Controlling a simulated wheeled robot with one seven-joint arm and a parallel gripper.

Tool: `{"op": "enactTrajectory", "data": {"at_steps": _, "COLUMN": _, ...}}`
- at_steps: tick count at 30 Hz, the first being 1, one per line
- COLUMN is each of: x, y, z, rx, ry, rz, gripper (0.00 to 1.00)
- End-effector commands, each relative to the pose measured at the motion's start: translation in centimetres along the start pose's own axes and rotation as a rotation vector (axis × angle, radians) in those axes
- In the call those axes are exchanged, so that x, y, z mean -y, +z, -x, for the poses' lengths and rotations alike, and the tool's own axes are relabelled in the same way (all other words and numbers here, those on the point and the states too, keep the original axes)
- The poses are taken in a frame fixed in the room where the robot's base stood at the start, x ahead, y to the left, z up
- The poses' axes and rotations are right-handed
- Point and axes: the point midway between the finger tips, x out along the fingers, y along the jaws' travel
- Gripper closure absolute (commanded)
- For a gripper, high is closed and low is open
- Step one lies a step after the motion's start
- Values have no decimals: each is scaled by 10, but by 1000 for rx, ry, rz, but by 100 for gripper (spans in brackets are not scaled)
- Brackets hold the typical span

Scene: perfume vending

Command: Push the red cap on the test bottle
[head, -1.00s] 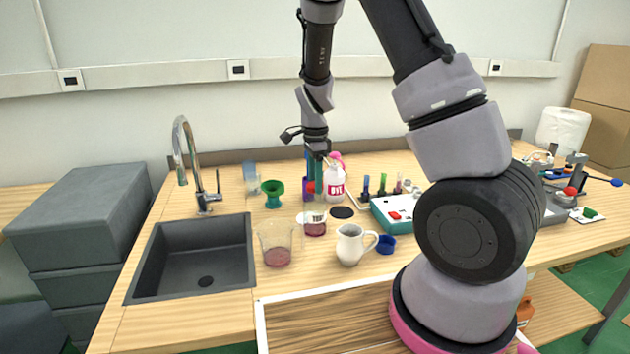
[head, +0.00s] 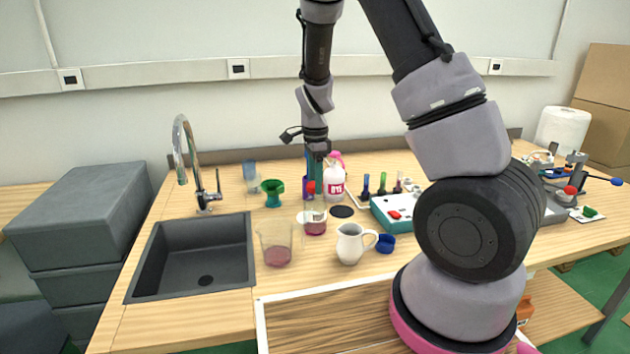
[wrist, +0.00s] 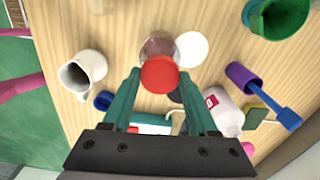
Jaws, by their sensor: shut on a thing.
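The test bottle (head: 315,225) is small and clear with pinkish-red liquid, and it stands upright on the table in the middle of the head view. In the wrist view its glass (wrist: 157,45) shows just beyond the red cap. My gripper (head: 314,192) points down above the bottle, its teal fingers shut on the red cap (wrist: 158,75). The cap sits between the fingertips over the bottle's mouth region. I cannot tell whether cap and bottle neck touch.
A white jug (head: 351,244), a blue cap (head: 386,243) and a beaker (head: 276,244) stand in front. A white disc (wrist: 191,48) lies beside the bottle. A white dye bottle (head: 335,184) and green funnel (head: 273,188) stand behind. A sink (head: 195,262) is left.

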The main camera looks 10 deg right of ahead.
Motion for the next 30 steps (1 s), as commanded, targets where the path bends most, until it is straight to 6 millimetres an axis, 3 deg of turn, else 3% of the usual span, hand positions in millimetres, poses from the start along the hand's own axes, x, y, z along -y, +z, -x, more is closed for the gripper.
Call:
{"op": "enactTrajectory", "data": {"at_steps": 8, "x": 0, "y": 0, "z": 0, "rx": 0, "ry": 0, "rz": 0, "gripper": 92}}
{"op": "enactTrajectory", "data": {"at_steps": 9, "x": 0, "y": 0, "z": 0, "rx": 0, "ry": 0, "rz": 0, "gripper": 26}}
{"op": "enactTrajectory", "data": {"at_steps": 11, "x": 0, "y": 0, "z": 0, "rx": 0, "ry": 0, "rz": 0, "gripper": 6}}
{"op": "enactTrajectory", "data": {"at_steps": 17, "x": 0, "y": 0, "z": 0, "rx": 0, "ry": 0, "rz": 0, "gripper": 6}}
{"op": "enactTrajectory", "data": {"at_steps": 19, "x": 0, "y": 0, "z": 0, "rx": 0, "ry": 0, "rz": 0, "gripper": 0}}
{"op": "enactTrajectory", "data": {"at_steps": 30, "x": 0, "y": 0, "z": 6, "rx": 0, "ry": -2, "rz": 1, "gripper": 0}}
